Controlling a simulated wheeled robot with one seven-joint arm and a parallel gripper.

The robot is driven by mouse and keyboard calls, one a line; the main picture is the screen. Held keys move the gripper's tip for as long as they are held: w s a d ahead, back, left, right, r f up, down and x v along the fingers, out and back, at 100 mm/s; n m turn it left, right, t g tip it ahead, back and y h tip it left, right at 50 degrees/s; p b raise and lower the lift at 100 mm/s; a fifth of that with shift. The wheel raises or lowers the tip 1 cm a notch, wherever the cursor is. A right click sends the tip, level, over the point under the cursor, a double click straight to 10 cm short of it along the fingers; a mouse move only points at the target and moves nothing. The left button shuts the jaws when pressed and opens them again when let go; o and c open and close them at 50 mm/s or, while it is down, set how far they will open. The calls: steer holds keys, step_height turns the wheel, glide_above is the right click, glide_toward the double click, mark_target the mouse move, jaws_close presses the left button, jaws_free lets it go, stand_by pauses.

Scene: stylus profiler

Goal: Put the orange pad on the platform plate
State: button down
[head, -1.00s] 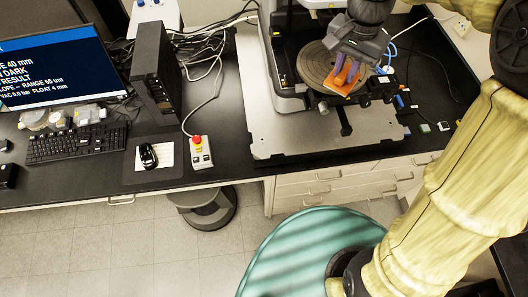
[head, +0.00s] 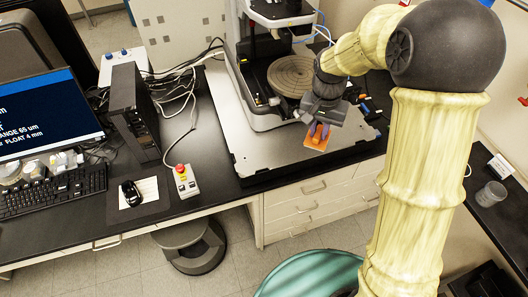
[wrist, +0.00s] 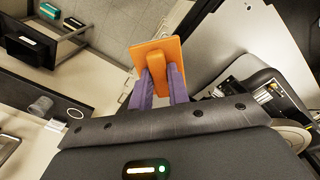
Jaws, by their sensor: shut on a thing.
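The orange pad (head: 318,138) is a flat square with a raised grip block on it. It also shows in the wrist view (wrist: 173,52). My gripper (head: 319,130) has purple fingers and is shut on the pad's block, also clear in the wrist view (wrist: 162,82). The pad hangs in front of the instrument, over the front part of its grey base slab. The platform plate (head: 293,76) is a round grey disc with concentric grooves on the instrument, behind and left of my gripper. Its top is bare; my arm is close to its right side.
The profiler's frame (head: 259,100) rises at the left of the plate, with its head (head: 281,12) above and behind. The base slab (head: 262,150) has clear room at front left. A control box with a red button (head: 184,178) and a black computer tower (head: 136,115) stand further left.

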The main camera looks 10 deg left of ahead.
steer(key=d+f+b, duration=0.3)
steer(key=d+f, duration=0.1)
steer(key=f, duration=0.7)
steer(key=d+f+n+b, duration=0.1)
steer(key=d+f+b, duration=0.2)
steer(key=f, duration=0.9)
steer(key=d+f+n+b, duration=0.1)
steer(key=d+f+b, duration=0.2)
steer(key=f, duration=0.9)
steer(key=d, duration=0.3)
steer(key=shift+s+b, duration=0.2)
steer(key=shift+b, duration=0.15)
steer(key=shift+d, duration=0.1)
